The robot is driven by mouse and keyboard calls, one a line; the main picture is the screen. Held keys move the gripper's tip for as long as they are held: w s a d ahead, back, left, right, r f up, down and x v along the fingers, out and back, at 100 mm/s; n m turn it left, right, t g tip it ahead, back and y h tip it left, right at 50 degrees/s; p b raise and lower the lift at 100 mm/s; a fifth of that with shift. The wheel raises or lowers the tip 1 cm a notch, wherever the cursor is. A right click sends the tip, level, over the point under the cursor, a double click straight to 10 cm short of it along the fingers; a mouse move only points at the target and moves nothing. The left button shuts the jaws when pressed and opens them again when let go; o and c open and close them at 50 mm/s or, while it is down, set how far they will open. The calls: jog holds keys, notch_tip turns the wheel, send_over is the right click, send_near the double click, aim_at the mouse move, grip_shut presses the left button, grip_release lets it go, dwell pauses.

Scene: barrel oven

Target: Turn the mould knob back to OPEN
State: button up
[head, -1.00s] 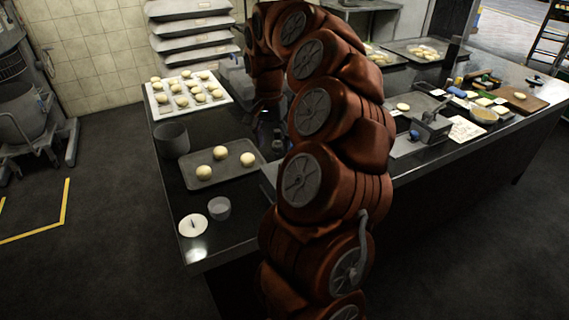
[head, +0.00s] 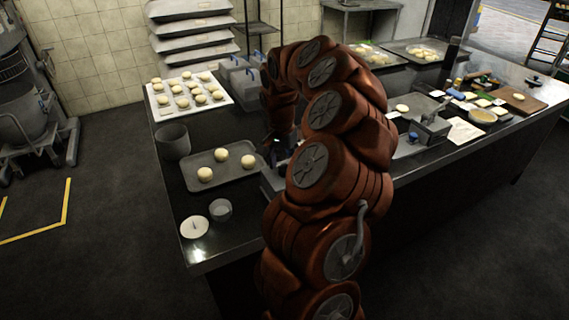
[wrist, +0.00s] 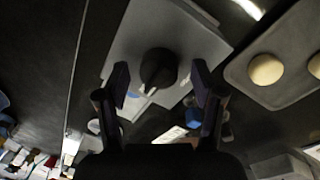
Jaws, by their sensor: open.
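The mould knob (wrist: 158,66) is dark and round, with a small pale mark by its lower edge, and sits on a flat grey plate (wrist: 195,40) in the wrist view. I cannot read any label. My gripper (wrist: 160,84) is open, its two fingers apart on the left and right of the knob in the picture. I cannot tell how high above the plate they are. In the head view my gripper (head: 280,152) is over the counter by the grey plate's edge (head: 268,183), and my arm hides the knob.
A tray with dough balls (head: 216,178) lies just left of the plate. A dark pot (head: 172,141), a small cup (head: 220,209) and a white disc (head: 194,226) stand on the counter (head: 240,242). Grey boxes with blue handles (head: 238,78) stand behind.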

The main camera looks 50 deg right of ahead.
jog(key=shift+f, duration=0.1)
jog(key=shift+c, duration=0.4)
jog(key=c, duration=1.1)
jog(key=shift+o, duration=0.2)
